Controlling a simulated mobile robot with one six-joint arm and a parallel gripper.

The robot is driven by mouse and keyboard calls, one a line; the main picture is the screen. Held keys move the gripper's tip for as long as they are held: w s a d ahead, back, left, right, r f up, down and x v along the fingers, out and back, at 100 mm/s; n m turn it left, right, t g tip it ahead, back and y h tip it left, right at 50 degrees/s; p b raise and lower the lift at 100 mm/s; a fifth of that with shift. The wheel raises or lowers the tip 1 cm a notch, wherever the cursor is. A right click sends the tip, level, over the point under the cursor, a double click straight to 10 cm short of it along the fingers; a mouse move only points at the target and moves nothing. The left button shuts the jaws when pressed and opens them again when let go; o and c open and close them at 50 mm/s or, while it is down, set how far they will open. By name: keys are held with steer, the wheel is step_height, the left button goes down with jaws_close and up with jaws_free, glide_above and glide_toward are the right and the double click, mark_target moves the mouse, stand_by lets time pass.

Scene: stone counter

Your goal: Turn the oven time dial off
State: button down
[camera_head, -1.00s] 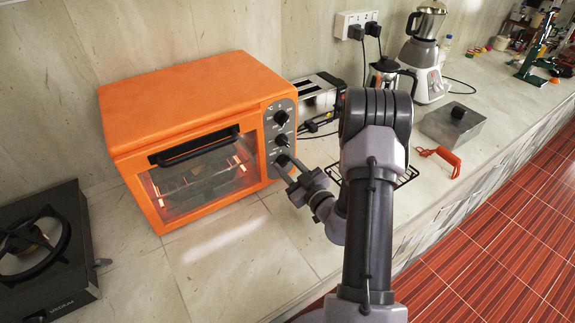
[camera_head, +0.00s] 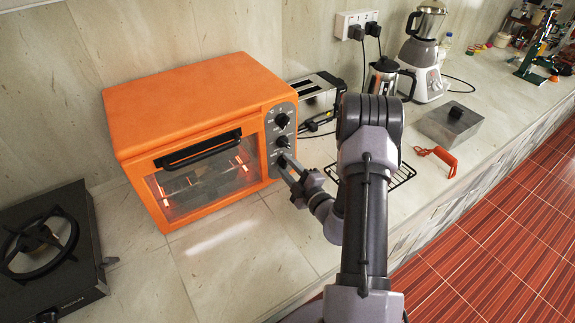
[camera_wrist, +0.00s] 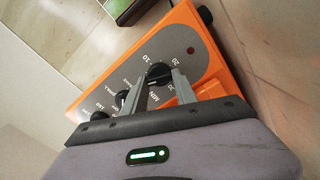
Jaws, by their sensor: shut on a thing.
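The orange toaster oven (camera_head: 185,95) stands on the stone counter against the wall, with a grey control panel of black dials on its right front. Its glass door is closed, and the inside glows. The time dial (camera_wrist: 158,71) is the lowest dial, marked 10, 20 and MIN in the wrist view. My gripper (camera_wrist: 159,78) is shut on this dial, one finger on each side. In the head view my gripper (camera_head: 287,168) reaches the low end of the panel and mostly hides the dial. I cannot read the dial's exact setting.
A gas burner (camera_head: 45,245) stands left of the oven. A toaster (camera_head: 318,92), a coffee pot (camera_head: 387,80) and a blender (camera_head: 424,50) stand behind and right. A wire rack (camera_head: 400,176) lies near my arm. The counter before the oven is clear.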

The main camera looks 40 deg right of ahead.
steer(key=n, duration=0.4)
steer(key=shift+f+n, duration=0.15)
steer(key=shift+n, duration=0.55)
steer(key=c, duration=1)
jaws_free()
steer(key=shift+s, duration=0.1)
steer(key=s+a+p, duration=0.1)
steer(key=s, duration=1.6)
